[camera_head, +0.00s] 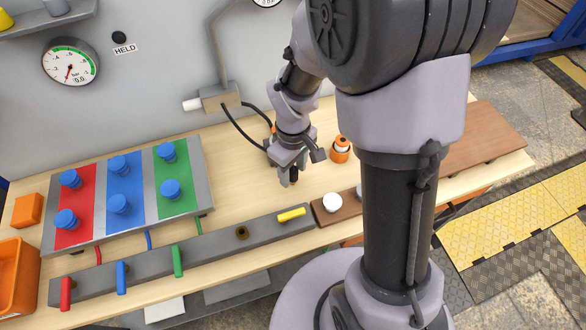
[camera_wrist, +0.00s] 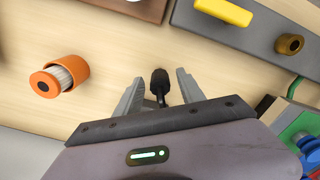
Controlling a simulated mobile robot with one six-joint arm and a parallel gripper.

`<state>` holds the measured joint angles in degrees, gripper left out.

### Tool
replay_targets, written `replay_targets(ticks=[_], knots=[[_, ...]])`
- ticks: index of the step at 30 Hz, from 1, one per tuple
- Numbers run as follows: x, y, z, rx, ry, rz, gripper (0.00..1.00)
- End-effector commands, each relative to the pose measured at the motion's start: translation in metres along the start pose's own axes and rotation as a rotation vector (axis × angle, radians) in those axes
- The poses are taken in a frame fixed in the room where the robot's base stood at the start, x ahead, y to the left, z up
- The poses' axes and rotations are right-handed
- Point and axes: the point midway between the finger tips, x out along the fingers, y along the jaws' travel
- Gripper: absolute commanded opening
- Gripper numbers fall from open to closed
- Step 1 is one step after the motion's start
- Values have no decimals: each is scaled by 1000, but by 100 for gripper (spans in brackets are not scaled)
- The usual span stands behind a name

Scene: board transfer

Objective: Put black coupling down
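The black coupling (camera_wrist: 160,82) lies between the two fingers of my gripper (camera_wrist: 160,84) in the wrist view, with a thin dark stem running back toward the gripper body. A narrow gap shows between it and each finger, so the fingers look open around it. In the head view my gripper (camera_head: 290,178) points down over the wooden tabletop, with the dark coupling (camera_head: 294,175) partly hidden between its fingers. I cannot tell whether the coupling touches the table. A black hose (camera_head: 242,130) runs from a grey wall box (camera_head: 221,98) toward the gripper.
An orange-ringed white cylinder (camera_head: 340,149) stands right of the gripper. A grey rail (camera_head: 212,246) with coloured handles runs along the front. A red, blue and green panel (camera_head: 137,190) with blue knobs lies left. Brown boards (camera_head: 334,209) are at the right. Bare tabletop surrounds the gripper.

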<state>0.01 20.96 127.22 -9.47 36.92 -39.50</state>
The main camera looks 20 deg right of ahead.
Motion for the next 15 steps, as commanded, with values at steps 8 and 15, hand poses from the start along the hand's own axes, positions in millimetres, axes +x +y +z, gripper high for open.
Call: replay_targets(ticks=[8,15], knots=[[-2,0,0,0,0,0,46],[-58,1,-1,0,4,3,46]])
